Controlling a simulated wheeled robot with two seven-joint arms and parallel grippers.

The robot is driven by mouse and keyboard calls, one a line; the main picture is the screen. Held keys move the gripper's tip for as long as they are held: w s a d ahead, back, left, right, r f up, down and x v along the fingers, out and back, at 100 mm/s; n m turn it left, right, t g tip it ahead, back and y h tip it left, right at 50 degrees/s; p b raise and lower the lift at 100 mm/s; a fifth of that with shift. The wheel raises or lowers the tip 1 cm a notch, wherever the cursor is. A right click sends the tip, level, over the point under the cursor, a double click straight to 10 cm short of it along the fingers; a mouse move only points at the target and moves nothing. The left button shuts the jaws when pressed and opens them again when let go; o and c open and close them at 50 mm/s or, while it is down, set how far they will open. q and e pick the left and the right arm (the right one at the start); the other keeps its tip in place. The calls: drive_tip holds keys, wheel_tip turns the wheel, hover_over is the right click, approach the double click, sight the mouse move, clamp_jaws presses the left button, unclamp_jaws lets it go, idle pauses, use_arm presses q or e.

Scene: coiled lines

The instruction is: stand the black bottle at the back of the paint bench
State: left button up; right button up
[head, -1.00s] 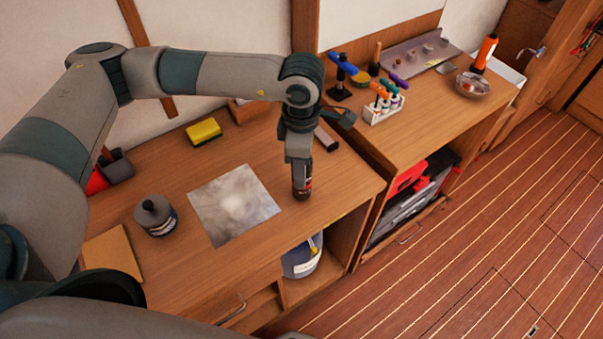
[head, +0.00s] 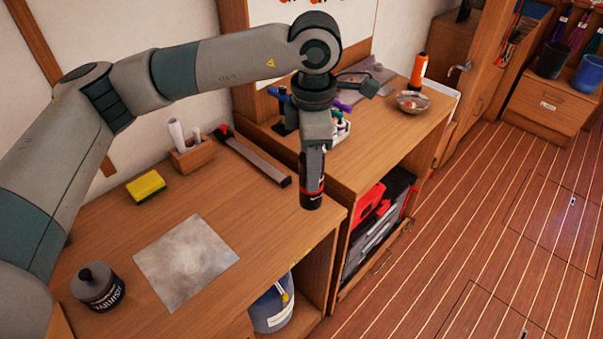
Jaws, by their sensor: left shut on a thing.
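My left gripper (head: 313,168) is shut on the black bottle (head: 311,197), a dark bottle with a red band, and points down with it. The bottle is upright, over the right end of the paint bench (head: 250,215), near its front corner. I cannot tell whether its base touches the wood. The gripper hides its upper part. The bench's back runs along the pale wall, where a wooden block with white rolls (head: 190,152) and a yellow sponge (head: 146,186) sit. My right gripper is not in view.
A long dark-grey bar with a red end (head: 250,157) lies behind the bottle. A varnish can (head: 97,288) and a stained sheet (head: 187,262) are on the left. The wood between sheet and bar is clear. A second bench (head: 375,145) adjoins on the right.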

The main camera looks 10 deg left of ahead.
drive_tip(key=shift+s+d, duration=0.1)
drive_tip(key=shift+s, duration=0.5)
